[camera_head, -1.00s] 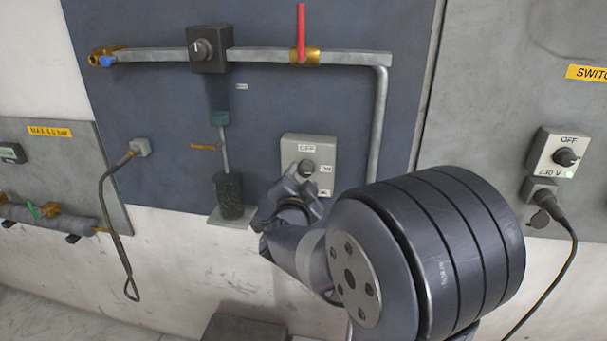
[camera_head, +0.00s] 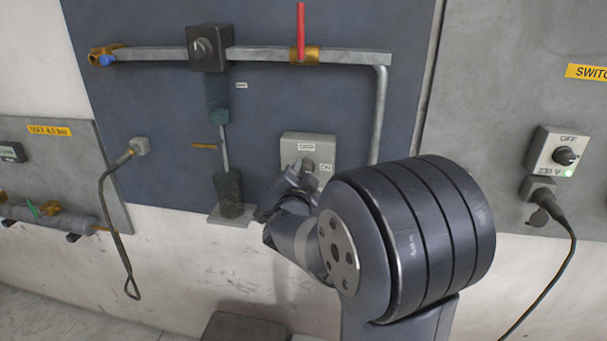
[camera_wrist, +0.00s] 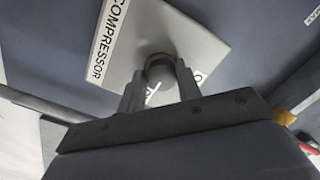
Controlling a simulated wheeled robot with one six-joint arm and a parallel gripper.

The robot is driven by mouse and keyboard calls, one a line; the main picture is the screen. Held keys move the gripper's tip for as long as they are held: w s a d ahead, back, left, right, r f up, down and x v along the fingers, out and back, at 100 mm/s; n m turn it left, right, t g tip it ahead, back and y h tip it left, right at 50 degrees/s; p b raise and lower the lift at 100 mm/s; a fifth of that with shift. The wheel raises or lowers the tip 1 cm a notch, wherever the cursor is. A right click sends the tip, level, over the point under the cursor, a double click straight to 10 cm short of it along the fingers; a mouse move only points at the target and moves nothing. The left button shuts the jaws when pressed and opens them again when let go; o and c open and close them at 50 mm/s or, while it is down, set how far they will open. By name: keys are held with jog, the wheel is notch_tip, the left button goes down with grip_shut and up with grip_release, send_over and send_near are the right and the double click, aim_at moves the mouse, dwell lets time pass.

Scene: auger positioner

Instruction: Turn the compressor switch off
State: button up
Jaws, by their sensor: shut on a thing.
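The compressor switch box (camera_head: 324,149) is a light grey box on the blue wall panel, with a round dark grey knob (camera_head: 308,164) and an "ON" label to the knob's right. In the wrist view the box (camera_wrist: 119,61) carries a "COMPRESSOR" label, and its knob (camera_wrist: 159,67) sits between my fingers. My gripper (camera_wrist: 160,82) is shut on the knob, one finger on each side. In the head view my gripper (camera_head: 303,174) reaches the knob from below and partly hides the box. I cannot tell which way the knob points.
Above are a pipe with a red-handled valve (camera_head: 301,35) and a black knob box (camera_head: 208,48). A dark cylinder (camera_head: 229,195) stands left of my gripper. At right is another switch box (camera_head: 556,151) marked "OFF" and "230 V", with a green light and a plugged cable.

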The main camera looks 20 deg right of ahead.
jog(key=shift+c, duration=0.5)
jog(key=shift+r, duration=0.1)
jog(key=n+p, duration=0.2)
jog(key=n, duration=0.1)
jog(key=shift+r, duration=0.1)
jog(key=n+p, duration=0.3)
jog(key=n, duration=0.2)
jog(key=n+p, duration=0.3)
jog(key=n, duration=0.2)
jog(key=shift+n+g, duration=0.3)
jog(key=shift+n+h+p, duration=0.3)
jog(key=shift+n+p, duration=0.7)
jog(key=shift+n, duration=0.8)
